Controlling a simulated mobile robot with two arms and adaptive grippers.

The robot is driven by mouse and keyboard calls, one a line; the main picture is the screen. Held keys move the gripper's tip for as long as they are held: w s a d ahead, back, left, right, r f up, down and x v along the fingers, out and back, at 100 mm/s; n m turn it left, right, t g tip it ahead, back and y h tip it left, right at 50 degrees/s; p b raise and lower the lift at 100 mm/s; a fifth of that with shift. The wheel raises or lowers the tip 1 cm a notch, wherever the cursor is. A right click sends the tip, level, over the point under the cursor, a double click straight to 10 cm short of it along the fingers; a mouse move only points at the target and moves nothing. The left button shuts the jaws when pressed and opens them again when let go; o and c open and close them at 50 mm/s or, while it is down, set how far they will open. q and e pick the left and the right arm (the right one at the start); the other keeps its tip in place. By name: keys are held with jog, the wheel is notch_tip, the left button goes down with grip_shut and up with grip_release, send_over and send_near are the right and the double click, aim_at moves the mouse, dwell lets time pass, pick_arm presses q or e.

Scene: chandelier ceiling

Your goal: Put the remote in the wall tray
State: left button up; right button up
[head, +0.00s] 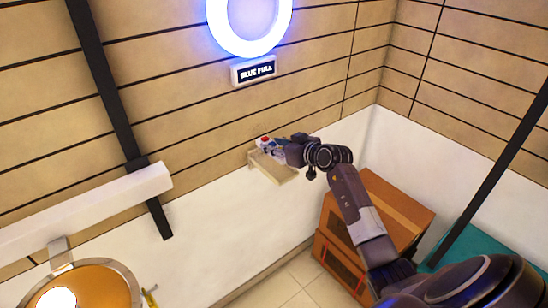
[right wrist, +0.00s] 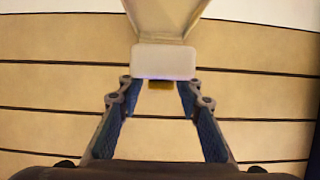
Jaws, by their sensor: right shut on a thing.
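My right gripper (head: 283,147) is held out to the wall, just above the pale wall tray (head: 275,172). It is shut on the remote (head: 265,141), a small whitish thing with a red spot, partly hidden by the fingers. In the right wrist view a pale block, seemingly the end of the remote (right wrist: 164,62), sits between the fingertips (right wrist: 160,88). The beige tray (right wrist: 165,17) shows beyond it at the top. I cannot tell whether the remote touches the tray. My left gripper is not in view.
Brown cardboard boxes (head: 395,205) are stacked in the corner beneath my right arm. A glowing ring (head: 219,38) and a sign (head: 254,71) are on the wall above. A white beam (head: 90,208) and a round orange thing (head: 95,288) are at left.

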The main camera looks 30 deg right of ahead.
aim_at(274, 166)
jog(key=shift+f, duration=2.75)
jog(key=o, duration=1.2)
jog(key=shift+f, duration=0.15)
jog(key=shift+o, duration=0.2)
